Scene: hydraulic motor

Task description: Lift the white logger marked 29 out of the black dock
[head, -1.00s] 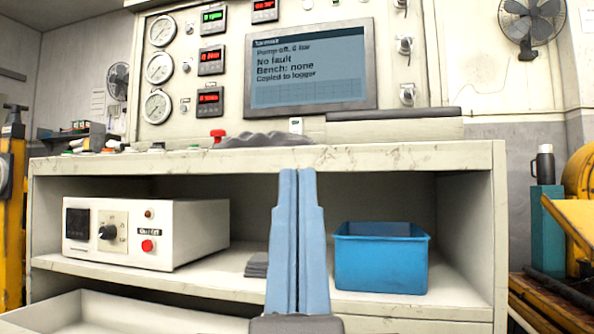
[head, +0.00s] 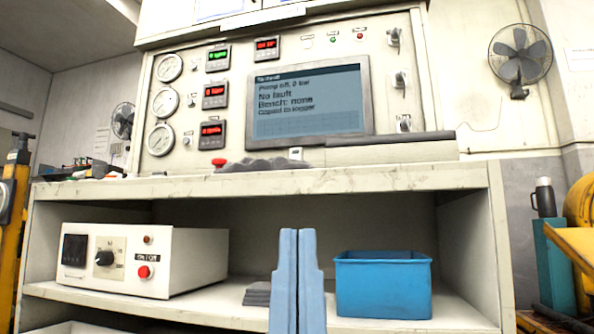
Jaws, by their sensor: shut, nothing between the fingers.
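My gripper (head: 298,236) points up at the bottom centre of the head view, its two pale blue fingers shut together and empty. It shows in front of the shelf opening, below the bench top. A small white item with a dark spot (head: 295,153) stands at the back of the bench top, under the screen. It may be the logger, but any number on it is too small to read. I cannot make out a black dock; the bench's front edge hides much of the top surface.
The screen (head: 308,105) reads "No fault", "Bench: none" and "Copied to logger". A grey lumpy cloth (head: 258,165) and red knob (head: 218,162) are on the bench top (head: 400,180). Below are a white control box (head: 195,262), a blue bin (head: 383,285) and dark stacked pieces (head: 257,294).

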